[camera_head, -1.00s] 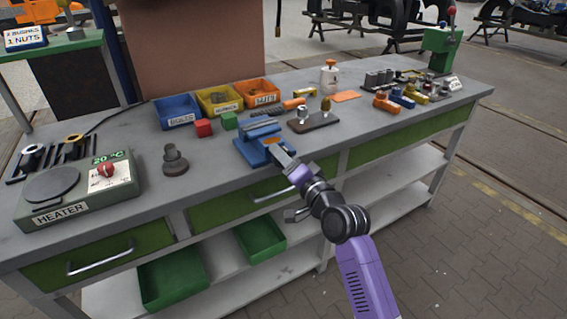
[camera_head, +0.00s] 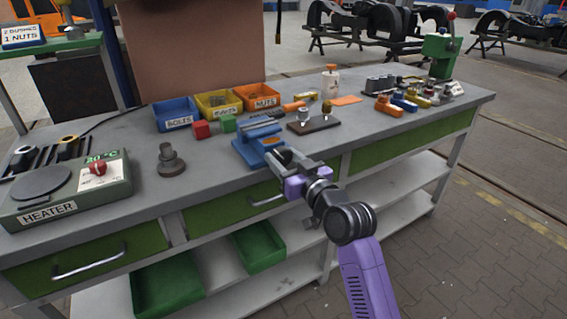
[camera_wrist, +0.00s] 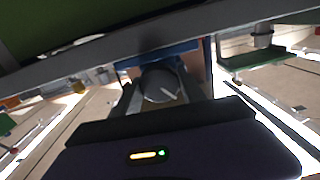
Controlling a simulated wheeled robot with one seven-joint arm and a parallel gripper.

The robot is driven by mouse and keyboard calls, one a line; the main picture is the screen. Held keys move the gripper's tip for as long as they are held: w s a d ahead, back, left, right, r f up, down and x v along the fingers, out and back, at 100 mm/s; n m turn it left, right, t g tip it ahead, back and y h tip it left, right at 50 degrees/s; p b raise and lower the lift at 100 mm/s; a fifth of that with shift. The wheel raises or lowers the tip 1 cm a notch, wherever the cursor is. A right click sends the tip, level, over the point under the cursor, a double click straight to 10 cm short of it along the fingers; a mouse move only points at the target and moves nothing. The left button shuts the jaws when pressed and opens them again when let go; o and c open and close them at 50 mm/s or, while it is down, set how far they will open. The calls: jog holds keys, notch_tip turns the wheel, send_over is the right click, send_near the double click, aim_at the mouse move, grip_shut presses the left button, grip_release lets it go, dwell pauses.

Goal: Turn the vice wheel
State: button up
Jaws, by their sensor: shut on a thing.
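The blue vice (camera_head: 252,151) stands at the front edge of the grey workbench in the head view. In the wrist view its blue body (camera_wrist: 160,55) shows behind a round grey wheel (camera_wrist: 162,84). My gripper (camera_head: 280,158) is at the front of the vice, its fingers pointing at it. In the wrist view my gripper's (camera_wrist: 160,95) fingers stand on either side of the wheel and are shut on it. In the head view the wheel is hidden by my gripper.
A dark stepped part (camera_head: 171,160) and the heater (camera_head: 65,190) stand left of the vice. Blue, yellow and orange bins (camera_head: 257,97) are behind it, with red and green blocks in between. A dark plate (camera_head: 314,124) with small parts lies to the right.

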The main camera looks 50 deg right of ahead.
jog(key=n, duration=0.1)
jog(key=n+b, duration=0.1)
jog(key=n, duration=0.1)
jog(key=n+b, duration=0.1)
jog(key=shift+f+n, duration=0.25)
jog(key=shift+n, duration=0.15)
jog(key=n+b, duration=0.2)
jog(key=n, duration=0.3)
jog(key=n+b, duration=0.2)
jog(key=n, duration=0.3)
jog(key=shift+n, duration=0.4)
jog(key=n+b, duration=0.2)
jog(key=n, duration=0.2)
jog(key=shift+n, duration=0.3)
jog(key=n+b, duration=0.2)
jog(key=n, duration=0.3)
jog(key=shift+f, duration=0.1)
jog(key=n+b, duration=0.3)
jog(key=n, duration=0.2)
jog(key=n+b, duration=0.2)
jog(key=shift+n, duration=0.3)
jog(key=n+b, duration=0.2)
jog(key=b, duration=0.1)
jog(key=shift+d+f+b, duration=0.1)
jog(key=shift+b, duration=0.2)
jog(key=n+b, duration=0.2)
jog(key=b, duration=0.1)
jog(key=shift+n, duration=0.3)
jog(key=shift+r+b, duration=0.25)
jog(key=shift+b, duration=0.2)
